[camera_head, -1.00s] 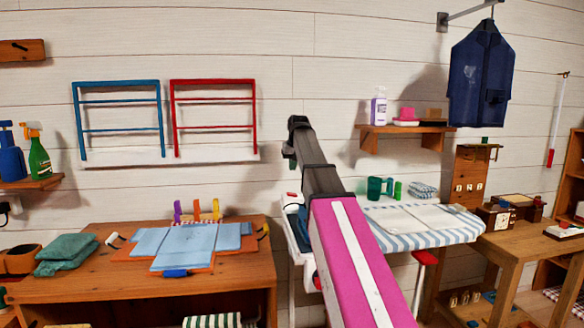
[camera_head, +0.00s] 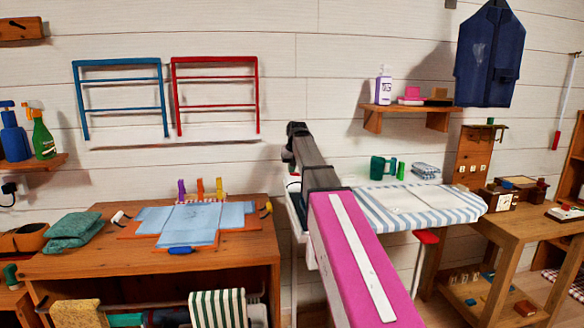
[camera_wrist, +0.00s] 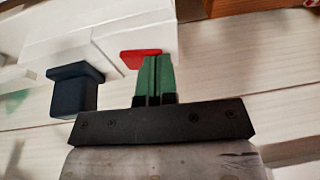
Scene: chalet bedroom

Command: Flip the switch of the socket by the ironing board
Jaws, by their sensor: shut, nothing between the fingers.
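In the wrist view, the green fingers of my gripper (camera_wrist: 154,70) are together and empty. Their tips are right by a red switch (camera_wrist: 142,57) on a white socket housing (camera_wrist: 150,30) on the wall; I cannot tell whether they touch it. A dark blue plug-like block (camera_wrist: 76,88) sticks out to the left of the fingers. In the head view, the ironing board (camera_head: 425,208) with its blue-and-white striped cover stands right of my arm. My arm reaches toward the wall by the board's left end and hides most of the socket. The fingers are not clear there.
A wooden table (camera_head: 60,265) with folded blue cloth stands left of my arm. A wall shelf (camera_head: 410,112) with a white bottle (camera_head: 383,88) and a dark blue garment (camera_head: 488,55) are at the right. A green mug (camera_head: 378,167) is at the ironing board's back.

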